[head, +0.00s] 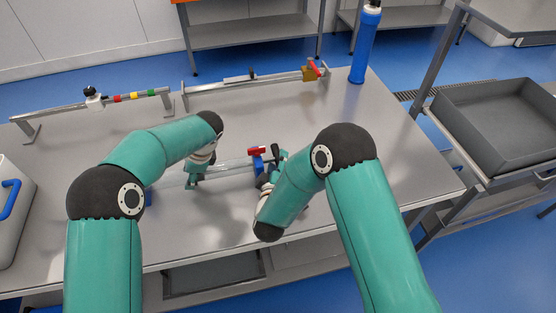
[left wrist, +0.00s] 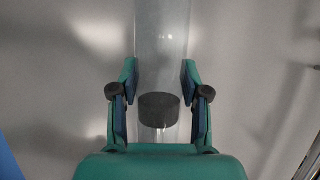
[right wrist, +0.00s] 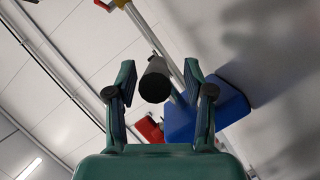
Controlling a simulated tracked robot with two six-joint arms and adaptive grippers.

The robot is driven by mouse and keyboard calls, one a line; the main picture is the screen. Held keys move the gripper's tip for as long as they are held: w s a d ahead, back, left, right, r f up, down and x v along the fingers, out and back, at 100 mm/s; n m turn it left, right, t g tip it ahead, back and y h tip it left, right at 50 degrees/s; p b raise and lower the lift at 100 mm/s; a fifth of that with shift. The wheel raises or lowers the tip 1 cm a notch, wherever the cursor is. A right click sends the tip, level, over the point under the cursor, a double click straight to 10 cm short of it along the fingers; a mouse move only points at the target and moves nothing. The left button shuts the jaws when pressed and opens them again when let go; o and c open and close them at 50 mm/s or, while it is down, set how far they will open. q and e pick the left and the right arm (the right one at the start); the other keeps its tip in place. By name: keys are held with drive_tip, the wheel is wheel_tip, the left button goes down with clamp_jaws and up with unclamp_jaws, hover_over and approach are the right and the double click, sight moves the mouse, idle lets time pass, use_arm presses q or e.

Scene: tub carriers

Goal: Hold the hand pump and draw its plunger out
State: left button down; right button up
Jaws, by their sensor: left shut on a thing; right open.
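The hand pump has a clear barrel (head: 233,168) lying across the table, with a blue end block (head: 258,160) and a red part (head: 256,150) on top. My left gripper (head: 193,177) is shut on the barrel. In the left wrist view the clear barrel (left wrist: 162,45) runs between the fingers, with a dark piston (left wrist: 158,110) inside. My right gripper (head: 268,181) is open by the blue end, partly hidden by my arm. In the right wrist view a black grip (right wrist: 155,82) shows end-on between the open fingers, apart from both; the blue block (right wrist: 222,108) is beyond.
Behind the pump, a rail with coloured bands (head: 135,96) and a rail with a brass valve (head: 309,73) stand on the table. A blue cylinder (head: 364,45) stands at the back right corner. A pale container (head: 12,215) is at the left edge. A grey tray (head: 500,120) sits right.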

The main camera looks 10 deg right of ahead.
drive_tip(key=shift+w+d+f, duration=0.15)
drive_tip(key=shift+w+d, duration=0.05)
drive_tip(key=shift+w, duration=0.4)
clamp_jaws()
